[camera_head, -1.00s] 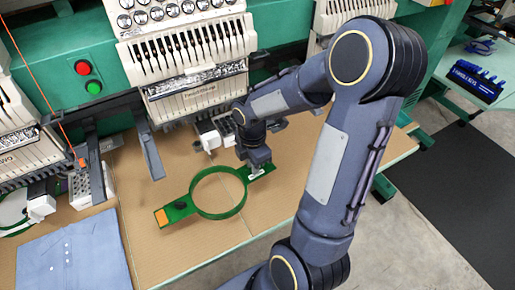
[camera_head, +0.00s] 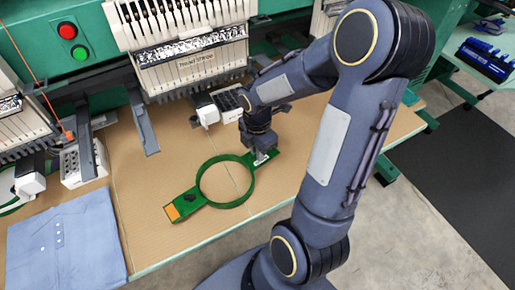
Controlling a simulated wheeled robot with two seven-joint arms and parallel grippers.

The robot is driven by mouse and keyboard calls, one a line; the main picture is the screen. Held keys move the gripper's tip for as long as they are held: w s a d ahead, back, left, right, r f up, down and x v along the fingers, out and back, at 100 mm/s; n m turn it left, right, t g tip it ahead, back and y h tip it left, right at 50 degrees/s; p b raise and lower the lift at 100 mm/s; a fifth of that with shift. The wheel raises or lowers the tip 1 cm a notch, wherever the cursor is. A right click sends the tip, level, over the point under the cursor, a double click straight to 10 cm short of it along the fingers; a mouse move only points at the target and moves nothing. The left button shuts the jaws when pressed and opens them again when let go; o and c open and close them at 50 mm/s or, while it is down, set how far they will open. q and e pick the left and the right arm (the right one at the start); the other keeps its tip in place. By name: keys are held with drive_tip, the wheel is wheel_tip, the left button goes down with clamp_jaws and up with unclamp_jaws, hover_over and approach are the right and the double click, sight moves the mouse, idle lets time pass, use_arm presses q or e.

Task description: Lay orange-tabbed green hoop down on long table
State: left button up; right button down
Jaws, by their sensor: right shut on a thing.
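The green hoop (camera_head: 202,174) is a ring with two flat arms. Its orange tab (camera_head: 173,212) is at the lower-left end. My right gripper (camera_head: 262,158) is shut on the hoop's upper-right arm, and my wrist hides part of that end. The hoop is over the long table (camera_head: 150,185), which has a tan top. It looks flat and close to the surface; I cannot tell whether it touches. My left gripper is not in view.
A folded blue shirt (camera_head: 68,243) lies on the table at the left. Embroidery machine heads (camera_head: 185,50) stand along the back, with a grey bracket (camera_head: 144,128) reaching over the table. Bare tabletop surrounds the hoop. The table's front edge is below it.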

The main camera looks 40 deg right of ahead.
drive_tip(key=shift+f, duration=0.25)
idle(0.3)
drive_tip(key=c, duration=1.4)
unclamp_jaws()
wheel_tip(320, 180, up, 7)
drive_tip(key=shift+f, duration=0.1)
drive_tip(key=shift+r, duration=0.55)
drive_tip(key=shift+a, duration=0.1)
drive_tip(key=s+a+r+m+t+y, duration=0.1)
drive_tip(key=s+a+r+m+t, duration=0.1)
drive_tip(key=m, duration=0.4)
drive_tip(key=s+a+r+m+t+y, duration=0.1)
drive_tip(key=s+a+r+m, duration=0.1)
drive_tip(key=s+a+m, duration=0.3)
drive_tip(key=s+a+r+m+t+y, duration=0.1)
drive_tip(key=s+a+m, duration=0.3)
drive_tip(key=m, duration=0.4)
drive_tip(key=shift+a+r+t+y, duration=0.4)
drive_tip(key=shift+a+r+t, duration=0.35)
drive_tip(key=shift+t, duration=0.05)
